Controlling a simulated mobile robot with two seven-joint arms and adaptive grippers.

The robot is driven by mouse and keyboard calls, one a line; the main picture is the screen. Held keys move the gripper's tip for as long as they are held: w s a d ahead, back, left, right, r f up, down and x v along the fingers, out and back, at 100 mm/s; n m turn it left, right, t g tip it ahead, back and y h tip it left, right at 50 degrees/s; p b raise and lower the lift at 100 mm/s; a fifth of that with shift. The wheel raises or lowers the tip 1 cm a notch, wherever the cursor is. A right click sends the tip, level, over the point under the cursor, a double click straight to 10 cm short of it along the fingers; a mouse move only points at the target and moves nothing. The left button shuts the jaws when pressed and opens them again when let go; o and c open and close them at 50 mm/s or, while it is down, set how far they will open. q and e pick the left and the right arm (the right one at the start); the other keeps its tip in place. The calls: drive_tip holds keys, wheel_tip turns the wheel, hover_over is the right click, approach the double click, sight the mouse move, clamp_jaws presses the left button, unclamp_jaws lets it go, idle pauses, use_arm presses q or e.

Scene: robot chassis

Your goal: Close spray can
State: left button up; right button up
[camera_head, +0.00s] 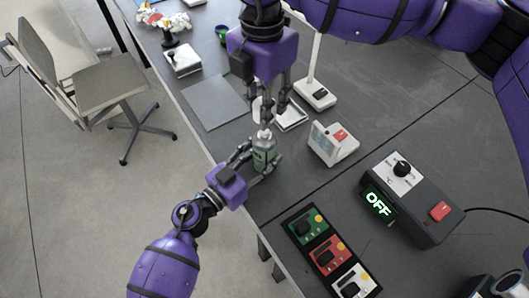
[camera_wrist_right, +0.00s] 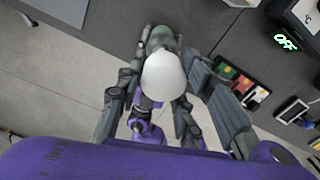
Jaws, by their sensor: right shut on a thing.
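The spray can (camera_head: 264,156), green with a pale nozzle top, stands upright near the table's left edge. My left gripper (camera_head: 257,164) is shut around its body from the lower left. My right gripper (camera_head: 270,112) points down directly above the can. In the right wrist view, its fingers are shut on a white rounded cap (camera_wrist_right: 165,77), which lies in line with the can (camera_wrist_right: 160,38) and hides much of it. The cap appears just above the nozzle; I cannot tell whether they touch.
A white device with a red button (camera_head: 333,142) stands right of the can. A dark box reading OFF (camera_head: 415,200) and colored switch panels (camera_head: 323,256) are further right and below. A grey mat (camera_head: 214,102) lies behind left. A chair (camera_head: 110,85) stands off the table.

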sight(265, 151)
use_arm(q)
clamp_jaws()
use_arm(e)
drive_tip(key=shift+f, duration=2.5)
drive_tip(key=shift+f, duration=0.85)
drive_tip(key=shift+f, duration=0.65)
drive_tip(key=o, duration=0.9)
